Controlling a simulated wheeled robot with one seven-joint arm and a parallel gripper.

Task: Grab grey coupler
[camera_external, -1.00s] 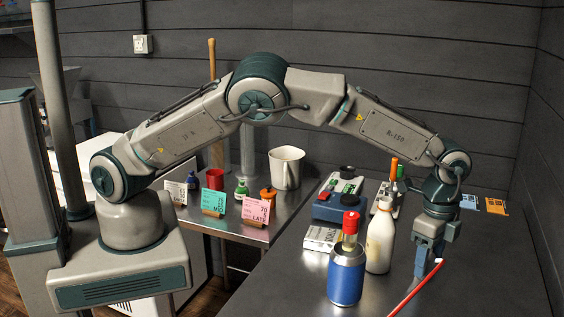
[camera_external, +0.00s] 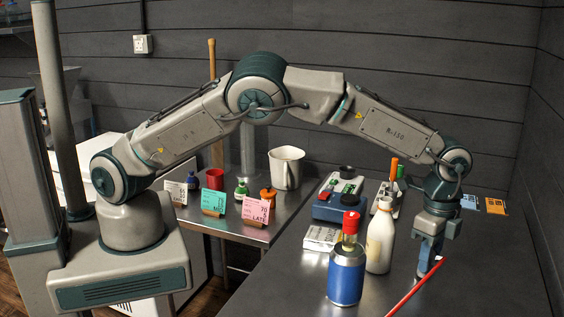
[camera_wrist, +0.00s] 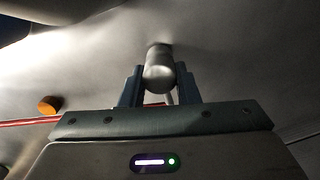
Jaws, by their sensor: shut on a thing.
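The grey coupler (camera_wrist: 159,74) is a short, smooth metallic cylinder in the wrist view. It sits between the two blue fingers of my gripper (camera_wrist: 159,88), which are shut on it. In the external view my gripper (camera_external: 430,272) points down at the right part of the dark worktop. The coupler is hidden there behind the fingers. A red tube (camera_external: 412,289) ends right at the fingers and runs toward the front edge. It also shows at the left in the wrist view (camera_wrist: 28,122).
A blue can (camera_external: 346,278) and a white bottle (camera_external: 380,240) stand close left of my gripper. A red-capped yellow piece rises above the can. A rack (camera_external: 388,197) and a blue device (camera_external: 335,207) stand behind. Blue and orange cards (camera_external: 496,206) are near the right wall.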

